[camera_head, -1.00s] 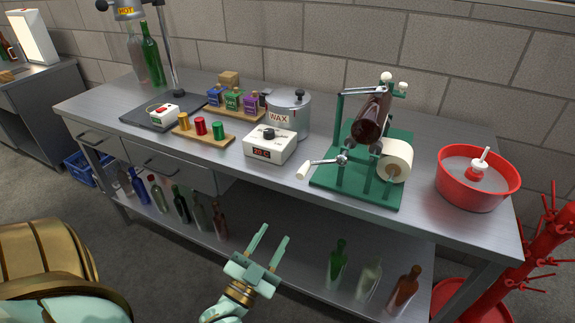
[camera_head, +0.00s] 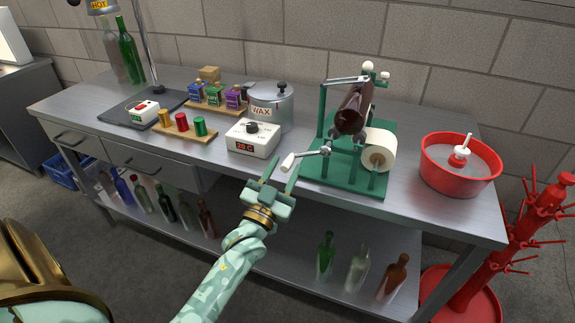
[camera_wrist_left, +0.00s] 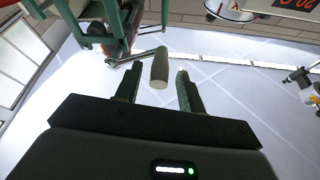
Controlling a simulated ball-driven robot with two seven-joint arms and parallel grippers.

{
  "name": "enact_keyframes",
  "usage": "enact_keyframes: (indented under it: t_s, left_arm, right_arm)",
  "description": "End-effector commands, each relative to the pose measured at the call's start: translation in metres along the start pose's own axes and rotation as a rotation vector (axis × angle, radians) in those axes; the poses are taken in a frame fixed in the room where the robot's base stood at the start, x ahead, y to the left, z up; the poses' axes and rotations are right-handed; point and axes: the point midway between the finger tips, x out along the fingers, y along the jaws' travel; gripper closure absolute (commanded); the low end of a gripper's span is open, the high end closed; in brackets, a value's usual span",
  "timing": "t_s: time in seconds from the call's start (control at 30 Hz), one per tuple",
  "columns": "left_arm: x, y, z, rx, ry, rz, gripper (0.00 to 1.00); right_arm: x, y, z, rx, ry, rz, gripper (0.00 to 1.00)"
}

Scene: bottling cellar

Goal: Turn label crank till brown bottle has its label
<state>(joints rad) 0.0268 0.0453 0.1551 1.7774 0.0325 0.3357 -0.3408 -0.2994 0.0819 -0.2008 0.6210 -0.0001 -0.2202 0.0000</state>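The green labeling machine (camera_head: 349,180) stands on the bench with the brown bottle (camera_head: 350,118) lying tilted in its upper frame. The bottle's visible side is plain dark brown. A white label roll (camera_head: 378,151) sits below and right of it. The metal crank (camera_head: 325,151) sticks out left and ends in a white handle (camera_head: 289,162). My left gripper (camera_head: 282,169) is open at the bench's front edge, its fingertips close to the handle. In the left wrist view the handle (camera_wrist_left: 159,68) appears between the two open fingers (camera_wrist_left: 157,90), with gaps on both sides. My right gripper is not in view.
Left of the crank stand the white heater box (camera_head: 252,139) and the wax pot (camera_head: 270,105). A red tub (camera_head: 461,163) stands to the right. Several bottles stand on the lower shelf (camera_head: 275,247). A red rack (camera_head: 510,240) is at the bench's right end.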

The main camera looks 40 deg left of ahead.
Motion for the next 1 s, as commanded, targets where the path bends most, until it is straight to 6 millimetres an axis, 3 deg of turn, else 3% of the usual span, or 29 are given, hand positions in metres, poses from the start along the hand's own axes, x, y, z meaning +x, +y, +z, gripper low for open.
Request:
enact_keyframes:
  t_s: [0.2, 0.47, 0.63, 1.0]
  left_arm:
    - [0.019, 0.000, 0.001, -0.001, 0.000, 0.000, 0.61]
    - [0.021, 0.000, 0.000, 0.000, -0.001, 0.000, 0.61]
    - [0.020, 0.000, 0.000, 0.000, -0.001, 0.000, 1.00]
    - [0.021, 0.000, 0.000, 0.004, -0.001, 0.001, 1.00]
  right_arm:
    - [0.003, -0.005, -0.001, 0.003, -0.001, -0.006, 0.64]
    - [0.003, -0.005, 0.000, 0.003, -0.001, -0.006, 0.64]
    - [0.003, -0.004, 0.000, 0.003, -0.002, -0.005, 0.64]
    - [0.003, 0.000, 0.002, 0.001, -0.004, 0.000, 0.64]
